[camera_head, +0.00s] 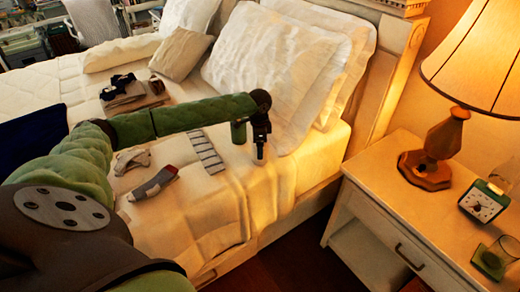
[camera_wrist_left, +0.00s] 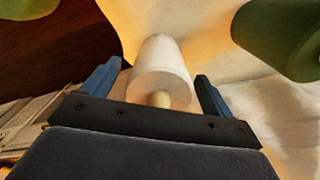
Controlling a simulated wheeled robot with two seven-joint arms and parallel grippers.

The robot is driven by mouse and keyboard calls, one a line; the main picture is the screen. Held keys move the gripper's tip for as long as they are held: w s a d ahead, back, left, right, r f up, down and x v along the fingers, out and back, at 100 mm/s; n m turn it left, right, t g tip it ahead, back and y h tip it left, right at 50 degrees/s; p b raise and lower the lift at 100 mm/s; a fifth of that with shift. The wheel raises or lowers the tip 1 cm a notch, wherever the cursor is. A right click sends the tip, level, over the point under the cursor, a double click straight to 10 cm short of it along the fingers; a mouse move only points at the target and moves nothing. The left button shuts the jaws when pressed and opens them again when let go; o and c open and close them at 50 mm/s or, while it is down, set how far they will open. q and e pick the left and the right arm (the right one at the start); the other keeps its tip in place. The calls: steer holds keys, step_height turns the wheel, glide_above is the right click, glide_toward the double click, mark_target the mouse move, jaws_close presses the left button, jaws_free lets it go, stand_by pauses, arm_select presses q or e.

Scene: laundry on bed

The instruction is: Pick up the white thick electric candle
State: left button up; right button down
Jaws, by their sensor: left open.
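The white thick electric candle (camera_wrist_left: 162,62) is a pale cylinder in the left wrist view, with a small rounded tip at its near end. It lies between the two blue fingers of my left gripper (camera_wrist_left: 158,74), with visible gaps on both sides. The fingers are spread open and are not closed on it. In the head view, my left gripper (camera_head: 260,156) points down over the right side of the bed, below the pillows. I cannot make out the candle in the head view. My right gripper is not in view.
The bed (camera_head: 195,220) holds white pillows (camera_head: 275,70), a grey sock (camera_head: 153,184), a striped cloth (camera_head: 206,152) and folded clothes (camera_head: 130,92). The nightstand (camera_head: 400,215) at right carries a lamp (camera_head: 440,145), a clock (camera_head: 484,202) and a green glass (camera_head: 495,258).

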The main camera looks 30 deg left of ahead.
arm_select(q)
steer(key=shift+f, duration=0.55)
steer(key=c, duration=1.2)
steer(key=shift+o, duration=0.2)
steer(key=shift+r, duration=0.1)
